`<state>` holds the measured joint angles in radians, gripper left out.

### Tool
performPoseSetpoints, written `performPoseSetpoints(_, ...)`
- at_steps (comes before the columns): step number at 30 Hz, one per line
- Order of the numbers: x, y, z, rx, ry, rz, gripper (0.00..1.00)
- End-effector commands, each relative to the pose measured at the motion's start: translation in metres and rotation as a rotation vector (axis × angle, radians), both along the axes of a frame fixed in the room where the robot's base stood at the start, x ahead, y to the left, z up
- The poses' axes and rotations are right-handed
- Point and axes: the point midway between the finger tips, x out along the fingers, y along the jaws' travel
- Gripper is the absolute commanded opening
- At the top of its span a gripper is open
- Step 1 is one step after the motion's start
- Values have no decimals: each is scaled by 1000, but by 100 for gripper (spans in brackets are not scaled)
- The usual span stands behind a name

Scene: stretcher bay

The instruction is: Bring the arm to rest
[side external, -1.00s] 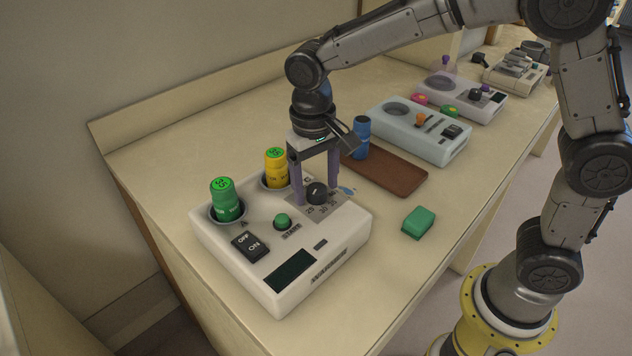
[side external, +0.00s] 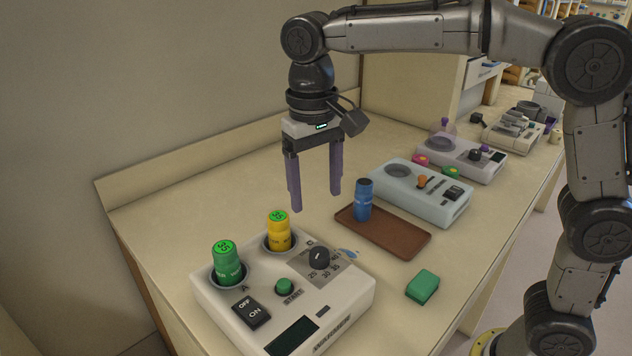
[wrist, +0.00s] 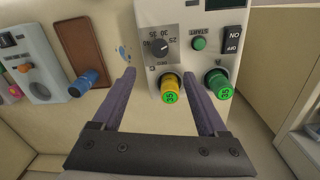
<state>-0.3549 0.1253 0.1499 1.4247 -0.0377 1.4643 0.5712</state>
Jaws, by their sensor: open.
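My gripper (side external: 315,202) is open and empty, its two purple fingers pointing down above the white machine (side external: 345,292), clear of it. The machine carries a black dial (side external: 319,257), a green start button (side external: 285,286) and an OFF/ON switch (side external: 251,311).
A blue vial (side external: 363,199) stands on a brown tray (side external: 400,236) behind the machine. A green block (side external: 422,287) lies on the bench at right. A light-blue device (side external: 421,191) and other devices (side external: 468,155) stand farther back. The wall is at left.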

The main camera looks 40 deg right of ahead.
Motion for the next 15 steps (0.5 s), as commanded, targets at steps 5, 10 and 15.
performPoseSetpoints(5, 0, 0, 8, 0, 0, 0, 76)
performPoseSetpoints(10, 0, 0, 8, 0, 0, 0, 76)
performPoseSetpoints(15, 0, -6, 12, 4, -12, -15, 76)
